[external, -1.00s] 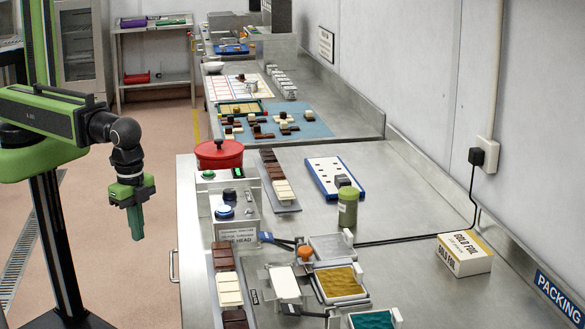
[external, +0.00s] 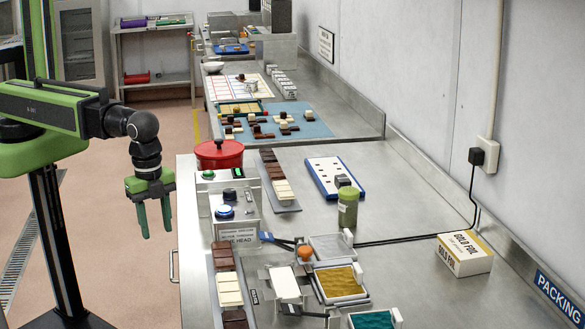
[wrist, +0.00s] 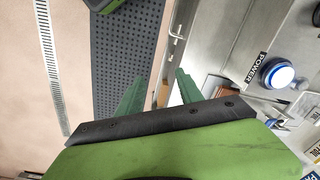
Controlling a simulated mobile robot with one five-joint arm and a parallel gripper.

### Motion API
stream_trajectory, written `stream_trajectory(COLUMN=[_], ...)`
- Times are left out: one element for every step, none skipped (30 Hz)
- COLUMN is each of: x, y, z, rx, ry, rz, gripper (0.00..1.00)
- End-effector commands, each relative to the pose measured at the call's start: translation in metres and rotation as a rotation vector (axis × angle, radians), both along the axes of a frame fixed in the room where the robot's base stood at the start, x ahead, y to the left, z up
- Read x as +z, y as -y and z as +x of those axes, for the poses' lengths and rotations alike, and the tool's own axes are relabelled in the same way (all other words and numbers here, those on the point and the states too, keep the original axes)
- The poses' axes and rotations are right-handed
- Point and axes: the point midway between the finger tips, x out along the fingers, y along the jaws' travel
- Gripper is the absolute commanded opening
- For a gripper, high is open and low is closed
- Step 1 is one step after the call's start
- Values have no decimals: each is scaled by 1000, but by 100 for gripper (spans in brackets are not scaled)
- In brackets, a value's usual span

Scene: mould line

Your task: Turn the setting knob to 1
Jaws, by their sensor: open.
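A metal control box (external: 240,222) stands at the bench's left edge. On it are a round blue control (external: 225,211) and a black knob-like part (external: 229,195) just behind it. I cannot tell which is the setting knob, and no scale marks can be read. My gripper (external: 157,233) is open and empty, pointing down left of the box, beyond the bench edge. Its two green fingers (wrist: 158,90) stand apart in the wrist view.
A red lidded pot (external: 219,154) stands behind the box. Chocolate bars (external: 229,290) lie in front of it, and a green cylinder (external: 347,208) stands to its right. A bench handle (external: 174,266) sticks out at the left edge. The floor below my gripper is clear.

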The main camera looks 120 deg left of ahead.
Motion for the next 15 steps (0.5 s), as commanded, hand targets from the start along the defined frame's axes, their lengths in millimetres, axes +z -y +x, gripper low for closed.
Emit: stream_trajectory(x=[35,44,57,68,78,93,105,118,135,147,158,171,179,185,192], y=[-18,-29,-43,-55,-66,-83,-97,-111,-131,-146,-160,-177,-188,-198,-207], z=[16,21,27,32,36,41,44,46,49,49,49,47,45,42,38], rx=[-16,-28,-38,-42,-45,-42,-38,-28,-11,8,29,56,73,89,105], ry=[1,0,1,1,2,2,2,2,1,1,1,1,0,0,0], rz=[4,6,9,13,15,18,20,22,25,26,28,28,29,29,28], gripper=[51,53,53,53,53,53,53,53,53,53,53,53,53,53,53])
